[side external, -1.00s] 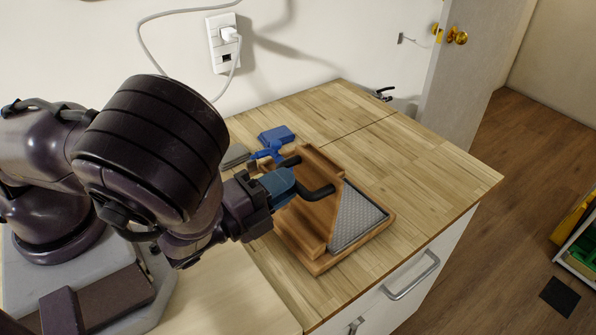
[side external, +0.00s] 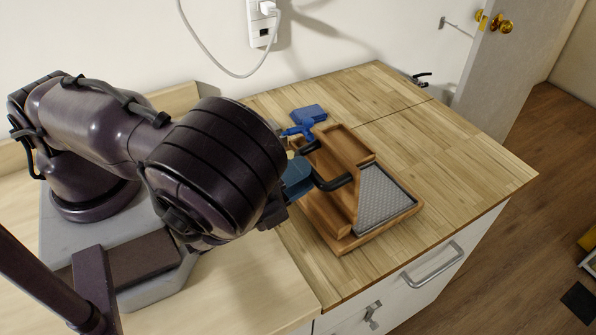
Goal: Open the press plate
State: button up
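The wooden press (side external: 345,242) sits on the wooden counter, with a grey textured plate (side external: 383,198) showing at its right. Its wooden press plate (side external: 330,205) stands raised over the left part of the base; its exact angle is hard to tell. Black handle parts (side external: 335,183) stick out on the plate's left side. My gripper (side external: 298,177), with blue fingers, is at the handle from the left. My wrist hides much of the gripper, so I cannot tell whether the fingers are closed on the handle or only beside it.
A blue tool (side external: 305,120) lies on the counter behind the press. The counter (side external: 460,165) is clear to the right of the press. The wall with an outlet (side external: 262,25) is behind, and a drawer with a metal handle (side external: 432,268) is below the front edge.

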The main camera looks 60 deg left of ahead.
jog(key=o, duration=0.3)
jog(key=shift+f, duration=0.1)
